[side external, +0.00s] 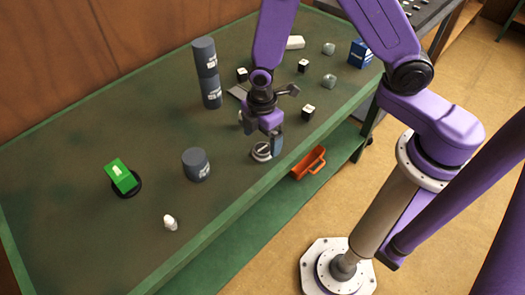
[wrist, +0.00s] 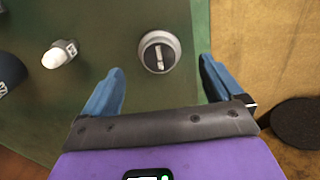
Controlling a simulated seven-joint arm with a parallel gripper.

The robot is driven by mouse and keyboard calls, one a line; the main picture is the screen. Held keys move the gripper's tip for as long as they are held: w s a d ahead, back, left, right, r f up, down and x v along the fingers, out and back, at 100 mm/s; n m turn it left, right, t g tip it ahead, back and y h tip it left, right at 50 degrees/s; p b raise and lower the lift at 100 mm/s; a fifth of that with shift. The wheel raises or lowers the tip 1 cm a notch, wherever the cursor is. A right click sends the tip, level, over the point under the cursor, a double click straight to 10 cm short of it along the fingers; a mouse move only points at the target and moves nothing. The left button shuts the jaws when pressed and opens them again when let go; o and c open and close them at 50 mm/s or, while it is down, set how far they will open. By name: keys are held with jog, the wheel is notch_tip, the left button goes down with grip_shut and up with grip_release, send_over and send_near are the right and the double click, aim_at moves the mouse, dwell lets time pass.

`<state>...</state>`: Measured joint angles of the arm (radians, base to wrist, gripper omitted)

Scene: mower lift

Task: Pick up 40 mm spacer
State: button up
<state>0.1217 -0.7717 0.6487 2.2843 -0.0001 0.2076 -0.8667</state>
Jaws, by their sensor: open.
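Dark grey cylinders with white lettering stand on the bench. One short cylinder (side external: 196,165) stands alone near the middle, and a tall stack (side external: 207,72) of the same look stands behind. The lettering is too partial to tell which is the 40 mm spacer. My gripper (side external: 262,135) is open and empty, low over the bench near its front edge.
A green block (side external: 120,173) sits on a black disc at the left. A small white piece (side external: 170,222) stands near the front edge. Small black-and-white cubes (side external: 308,110) and a blue box (side external: 361,53) are to the right. An orange tray (side external: 308,163) is on the lower shelf.

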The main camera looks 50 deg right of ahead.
aim_at(262, 148)
jog(key=shift+d+f, duration=0.1)
jog(key=shift+f, duration=2.05)
jog(key=c, duration=1.3)
